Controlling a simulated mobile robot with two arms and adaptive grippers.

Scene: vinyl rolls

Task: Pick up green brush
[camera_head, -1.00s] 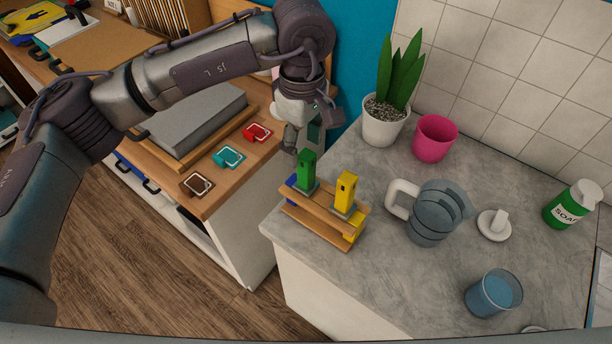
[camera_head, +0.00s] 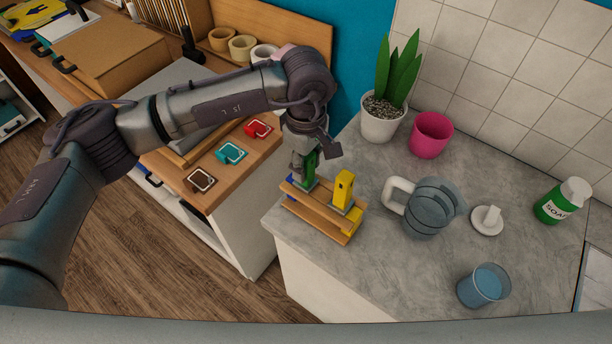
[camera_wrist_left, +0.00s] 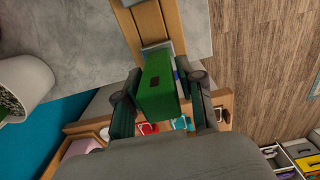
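The green brush (camera_head: 311,166) stands upright in a wooden holder (camera_head: 318,219) on the grey counter, beside a yellow brush (camera_head: 343,190). My left gripper (camera_head: 304,162) is at the green brush's upper part and partly hides it. In the left wrist view, the green handle (camera_wrist_left: 157,88) lies between the two dark fingers of the left gripper (camera_wrist_left: 160,92). The fingers stand apart on either side of it; firm contact is not clear. My right gripper is in neither view.
A blue glass (camera_head: 484,286) and a soap bottle (camera_head: 562,202) are farther right. The counter front between holder and glass is free.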

